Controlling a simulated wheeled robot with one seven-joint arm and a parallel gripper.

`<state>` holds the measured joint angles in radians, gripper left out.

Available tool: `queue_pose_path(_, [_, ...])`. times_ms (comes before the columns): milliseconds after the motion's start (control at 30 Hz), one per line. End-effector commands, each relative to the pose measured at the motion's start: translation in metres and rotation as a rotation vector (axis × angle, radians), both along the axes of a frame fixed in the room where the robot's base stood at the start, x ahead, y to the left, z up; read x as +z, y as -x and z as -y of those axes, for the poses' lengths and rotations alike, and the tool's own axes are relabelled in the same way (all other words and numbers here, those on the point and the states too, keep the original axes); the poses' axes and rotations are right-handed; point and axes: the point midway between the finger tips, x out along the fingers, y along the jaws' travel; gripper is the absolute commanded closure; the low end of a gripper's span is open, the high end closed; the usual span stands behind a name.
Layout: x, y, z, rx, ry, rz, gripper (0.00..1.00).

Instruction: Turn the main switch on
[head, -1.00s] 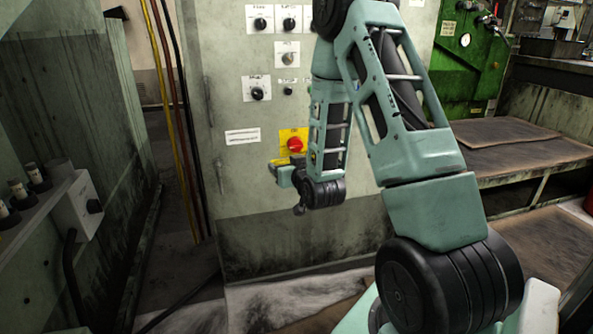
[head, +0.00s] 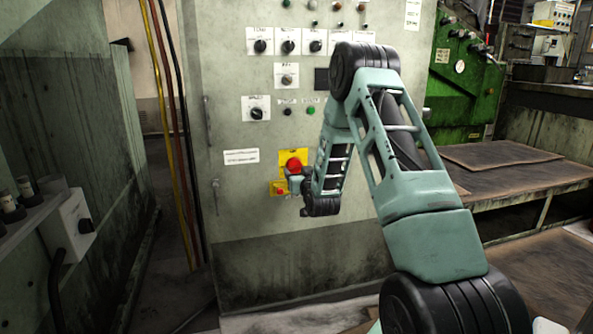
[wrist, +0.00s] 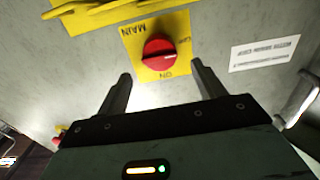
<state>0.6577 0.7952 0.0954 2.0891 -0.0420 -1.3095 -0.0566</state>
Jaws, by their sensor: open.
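The main switch is a red rotary knob (head: 294,165) on a yellow plate (head: 298,154) on the grey cabinet front. In the wrist view the red knob (wrist: 159,52) sits on its yellow plate (wrist: 136,40), with MAIN and ON lettering upside down. My gripper (head: 298,181) is just below and in front of the knob in the head view, partly hidden by the arm. In the wrist view my gripper (wrist: 163,82) is open and empty, one finger on each side below the knob. The knob lies beyond the fingertips, and neither finger visibly touches it.
The cabinet (head: 250,215) carries several black knobs and small buttons above the switch. A white label (head: 241,156) is left of it. Yellow and dark hoses (head: 172,120) run along the cabinet's left side. A green machine (head: 462,80) and a bench (head: 500,175) stand right.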

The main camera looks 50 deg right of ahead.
Motion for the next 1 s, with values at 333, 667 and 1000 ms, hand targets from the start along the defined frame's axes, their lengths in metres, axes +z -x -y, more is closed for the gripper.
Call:
queue_pose_path(333, [0.0, -0.037, 0.023, 0.0, 0.001, 0.0, 0.31])
queue_pose_path(667, [0.0, -0.04, 0.025, 0.0, -0.001, -0.001, 0.31])
queue_pose_path(1000, [0.0, -0.04, 0.024, 0.0, -0.002, 0.0, 0.75])
